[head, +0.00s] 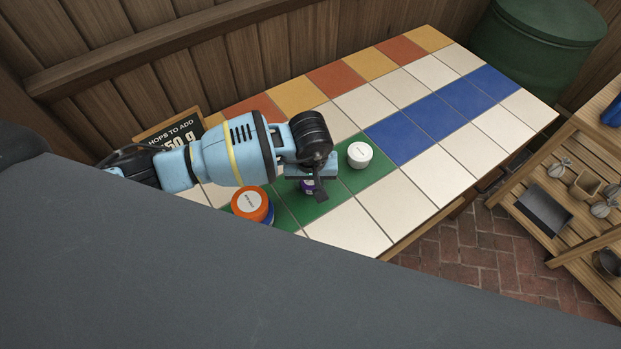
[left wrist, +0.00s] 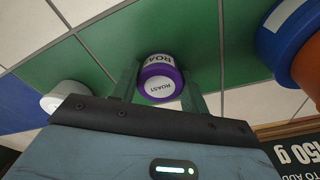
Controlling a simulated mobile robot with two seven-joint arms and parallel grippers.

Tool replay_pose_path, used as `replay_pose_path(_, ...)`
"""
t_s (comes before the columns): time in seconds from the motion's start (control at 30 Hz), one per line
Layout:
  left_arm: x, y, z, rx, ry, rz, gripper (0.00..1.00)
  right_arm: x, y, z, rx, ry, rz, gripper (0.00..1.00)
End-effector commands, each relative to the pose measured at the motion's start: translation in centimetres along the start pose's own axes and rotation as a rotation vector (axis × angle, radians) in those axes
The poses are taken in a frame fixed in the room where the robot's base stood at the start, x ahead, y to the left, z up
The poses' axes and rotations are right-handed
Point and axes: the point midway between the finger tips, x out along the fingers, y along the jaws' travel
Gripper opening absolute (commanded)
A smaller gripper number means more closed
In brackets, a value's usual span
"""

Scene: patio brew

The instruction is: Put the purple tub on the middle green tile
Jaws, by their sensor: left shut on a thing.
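The purple tub (head: 306,187) is small, with a white label reading "ROAST" in the left wrist view (left wrist: 160,82). My left gripper (head: 314,184) is shut on it, with one finger on each side. The tub is over the middle green tile (left wrist: 150,35), between its two grout lines; I cannot tell whether it touches the tile. In the head view my arm and gripper hide much of this tile and part of the tub. My right gripper is in neither view.
A white tub (head: 360,154) stands on the green row, right of the gripper. An orange-lidded tub (head: 251,204) with blue below is on the left. A sign (head: 170,133) stands behind my arm. Blue tiles (head: 440,116) and cream tiles to the right are clear. A wooden shelf (head: 550,180) is at far right.

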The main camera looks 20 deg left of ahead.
Motion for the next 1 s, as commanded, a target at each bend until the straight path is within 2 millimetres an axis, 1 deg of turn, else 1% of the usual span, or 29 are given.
replay_pose_path(0.03, 0.2, 0.0, 0.1, 0.0, -0.002, -0.001, 0.46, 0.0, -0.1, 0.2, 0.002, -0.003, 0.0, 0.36)
replay_pose_path(0.2, 0.1, 0.0, 0.1, 0.0, -0.001, -0.001, 0.66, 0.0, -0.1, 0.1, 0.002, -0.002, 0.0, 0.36)
replay_pose_path(0.47, 0.1, 0.0, 0.0, 0.0, -0.001, 0.0, 0.66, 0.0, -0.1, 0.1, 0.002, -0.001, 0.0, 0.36)
replay_pose_path(0.57, -0.5, 0.0, -0.1, 0.0, 0.001, 0.001, 0.66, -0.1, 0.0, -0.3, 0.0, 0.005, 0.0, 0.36)
replay_pose_path(0.67, -1.6, 0.0, -0.2, -0.001, 0.002, 0.001, 0.66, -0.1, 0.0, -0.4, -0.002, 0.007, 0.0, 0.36)
replay_pose_path(1.0, -8.2, 0.1, -0.2, 0.001, 0.005, 0.002, 0.66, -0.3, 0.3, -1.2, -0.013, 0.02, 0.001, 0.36)
